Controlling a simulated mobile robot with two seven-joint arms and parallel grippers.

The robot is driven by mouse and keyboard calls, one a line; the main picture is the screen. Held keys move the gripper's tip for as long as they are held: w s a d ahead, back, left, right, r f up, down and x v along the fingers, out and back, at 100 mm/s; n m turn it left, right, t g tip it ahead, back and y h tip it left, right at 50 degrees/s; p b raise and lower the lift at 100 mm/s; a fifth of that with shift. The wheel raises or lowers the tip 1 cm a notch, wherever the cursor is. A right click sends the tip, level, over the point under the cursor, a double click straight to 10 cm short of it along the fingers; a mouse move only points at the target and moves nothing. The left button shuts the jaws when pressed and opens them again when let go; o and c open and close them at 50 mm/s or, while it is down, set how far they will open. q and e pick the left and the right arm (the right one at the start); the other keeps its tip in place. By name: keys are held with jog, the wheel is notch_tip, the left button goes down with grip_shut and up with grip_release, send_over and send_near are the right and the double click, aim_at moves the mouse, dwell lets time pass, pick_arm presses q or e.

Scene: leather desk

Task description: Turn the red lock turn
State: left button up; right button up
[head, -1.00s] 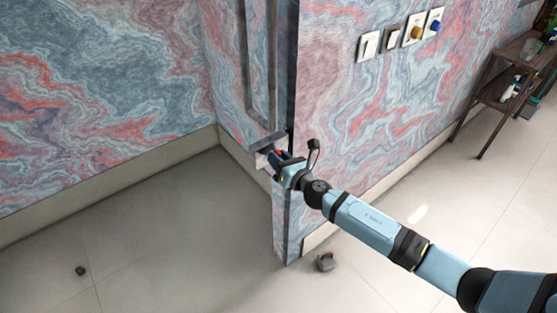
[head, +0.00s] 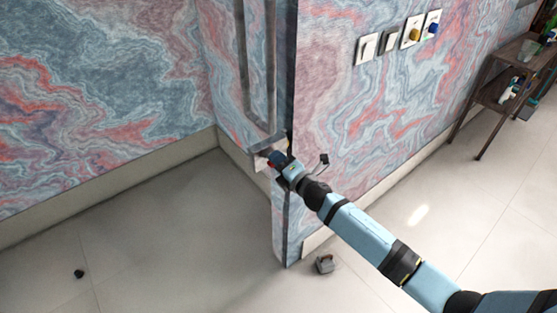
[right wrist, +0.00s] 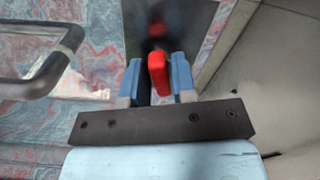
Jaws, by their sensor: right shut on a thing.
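The red lock turn (right wrist: 158,75) stands between the two blue fingers of my right gripper (right wrist: 158,82) in the right wrist view. The fingers are shut on it. My left gripper is not in view.
A long metal handle (head: 245,75) rises just above the lock; its bar (right wrist: 55,70) is at the left in the wrist view. Wall switches (head: 390,40) are at the upper right. A shelf rack (head: 497,95) stands at the far right. Small objects lie on the open floor.

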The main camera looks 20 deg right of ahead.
jog(key=m, duration=0.2)
jog(key=shift+f+m, duration=0.1)
jog(key=shift+m, duration=0.2)
jog(key=shift+m+p, duration=0.35)
jog(key=shift+m, duration=0.05)
jog(key=o, duration=0.9)
jog(key=b+v, duration=0.1)
jog(key=v, duration=1.3)
